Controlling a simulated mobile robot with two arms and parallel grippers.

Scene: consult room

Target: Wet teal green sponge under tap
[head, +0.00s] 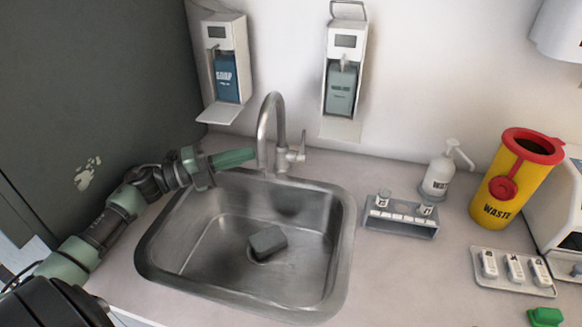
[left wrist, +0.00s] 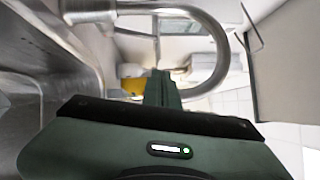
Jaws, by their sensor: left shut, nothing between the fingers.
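A dark grey-green block, likely the teal green sponge (head: 267,242), lies on the bottom of the steel sink (head: 345,235), near the drain. The tap (head: 268,125) stands at the sink's back edge, its spout curving over the basin. No water stream shows. My left gripper (head: 250,155) is shut and empty, its fingers pointing right beside the tap's upright pipe, above the sink's back rim. In the left wrist view, the shut fingers (left wrist: 161,78) point ahead, with the curved tap (left wrist: 222,50) around and above them. The sponge does not show there. My right gripper is out of view.
Two wall dispensers (head: 225,70) (head: 342,90) hang behind the sink. On the counter (head: 400,270) to the right are a small rack (head: 400,222), a pump bottle (head: 438,175), a yellow waste bin (head: 505,185) and a tray (head: 512,272). A dark wall (head: 90,80) stands left.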

